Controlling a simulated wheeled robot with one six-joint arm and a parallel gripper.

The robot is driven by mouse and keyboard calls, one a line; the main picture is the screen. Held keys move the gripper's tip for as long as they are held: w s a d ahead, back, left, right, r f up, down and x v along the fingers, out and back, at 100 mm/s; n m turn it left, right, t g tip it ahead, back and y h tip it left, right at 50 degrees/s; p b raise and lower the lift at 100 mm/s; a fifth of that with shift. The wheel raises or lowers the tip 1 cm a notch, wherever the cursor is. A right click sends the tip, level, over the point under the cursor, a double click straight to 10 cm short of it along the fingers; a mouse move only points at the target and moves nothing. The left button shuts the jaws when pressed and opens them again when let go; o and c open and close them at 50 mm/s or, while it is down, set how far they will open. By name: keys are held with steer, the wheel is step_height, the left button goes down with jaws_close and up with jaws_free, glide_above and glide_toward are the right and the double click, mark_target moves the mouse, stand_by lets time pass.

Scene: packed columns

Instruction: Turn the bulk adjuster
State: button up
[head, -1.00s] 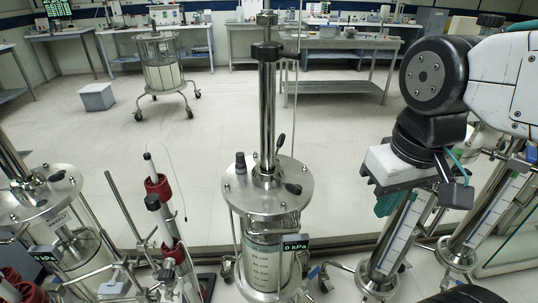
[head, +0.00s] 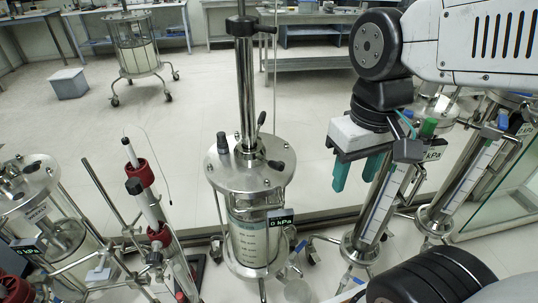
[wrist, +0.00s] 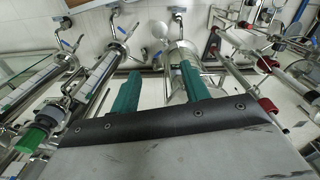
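No part is labelled as the bulk adjuster, so I cannot tell which it is. The large central column (head: 248,240) stands upright, with a steel top plate (head: 228,172) and a tall chrome shaft (head: 247,90). A black collar (head: 240,26) with a side handle sits high on the shaft. Black-handled levers (head: 276,164) and a black knob (head: 222,142) sit on the plate. My gripper (head: 357,172) hangs right of this column, teal fingers down, apart and empty. The wrist view shows both fingers (wrist: 160,88) spread, touching nothing.
Slim tilted columns stand to the right, one with a green knob (head: 428,127), one with a blue knob (head: 503,119). A red-clamped column (head: 139,172) and another plated column (head: 22,190) stand left. Open floor (head: 190,100) lies behind, with a wheeled vessel (head: 135,45).

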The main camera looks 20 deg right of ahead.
steer(key=w+a+f+n+g, duration=0.1)
steer(key=w+a+f, duration=0.15)
steer(key=w, duration=0.55)
steer(key=w+a+f+n+g, duration=0.1)
steer(key=w+f, duration=0.3)
steer(key=w, duration=0.5)
steer(key=t, duration=0.2)
glide_above(278, 162)
steer(key=shift+d+y, duration=0.2)
steer(key=shift+y, duration=0.2)
steer(key=shift+n, duration=0.3)
steer(key=f, duration=0.7)
steer(key=shift+s+a+f, duration=0.1)
steer(key=shift+a+f, duration=0.1)
steer(key=shift+f, duration=0.05)
jaws_close()
